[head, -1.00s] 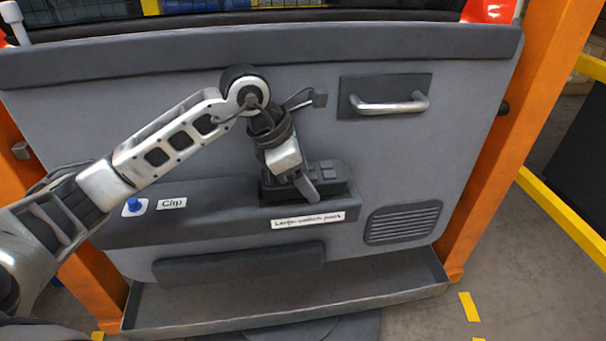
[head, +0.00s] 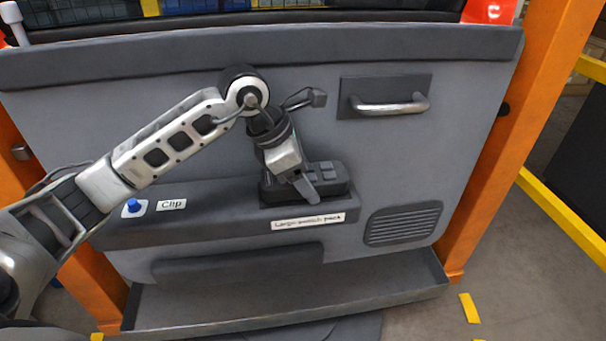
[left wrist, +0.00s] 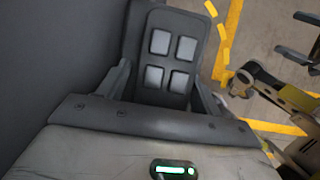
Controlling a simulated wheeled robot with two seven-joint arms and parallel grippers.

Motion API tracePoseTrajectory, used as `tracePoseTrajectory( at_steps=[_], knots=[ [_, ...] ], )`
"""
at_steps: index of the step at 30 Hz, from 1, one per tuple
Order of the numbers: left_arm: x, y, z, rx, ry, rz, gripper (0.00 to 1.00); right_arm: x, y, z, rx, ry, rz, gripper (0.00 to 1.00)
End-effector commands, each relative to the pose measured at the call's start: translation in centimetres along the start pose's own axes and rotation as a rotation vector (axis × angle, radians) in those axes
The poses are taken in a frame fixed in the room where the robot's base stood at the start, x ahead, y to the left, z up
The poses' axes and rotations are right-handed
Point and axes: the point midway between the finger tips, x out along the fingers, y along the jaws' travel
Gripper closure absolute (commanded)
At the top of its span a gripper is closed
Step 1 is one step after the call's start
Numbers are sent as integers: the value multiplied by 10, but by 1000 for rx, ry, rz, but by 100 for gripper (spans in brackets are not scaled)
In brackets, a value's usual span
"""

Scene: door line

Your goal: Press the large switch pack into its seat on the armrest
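The large switch pack (head: 328,174) is a dark block with several grey buttons, at the armrest (head: 225,199) above its "Large switch pack" label (head: 308,221). It also shows in the left wrist view (left wrist: 166,62), upright between the fingers. My left gripper (head: 309,187) is shut on the pack, with one finger on each side of it. The dark seat (head: 265,200) shows only as a rim at the pack's lower left; the fingers and pack hide the rest. I cannot tell whether the pack is fully down.
A blue clip (head: 133,206) sits at the armrest's left end by a "Clip" label. A metal door handle (head: 390,104) stands out at the upper right. A speaker grille (head: 404,223) is at the lower right. An open tray (head: 290,297) runs along the door's bottom.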

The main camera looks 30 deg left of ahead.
Motion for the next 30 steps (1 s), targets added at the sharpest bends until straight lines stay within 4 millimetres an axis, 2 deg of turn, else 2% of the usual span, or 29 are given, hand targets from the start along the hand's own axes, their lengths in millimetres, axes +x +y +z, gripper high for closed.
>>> tracePoseTrajectory(
  at_steps=[1,11,16,30],
  knots=[
    [35,-14,-23,-15,72,-49,19,3,1,5,0,0,0,0],
    [35,-15,-24,-19,76,-50,19,1,0,1,-4,4,-3,0],
    [35,-15,-24,-20,77,-50,19,-9,-8,-20,-28,30,-21,0],
    [-91,-7,-12,-12,27,-5,19,-20,-8,-33,-29,49,-8,0]
  ],
)
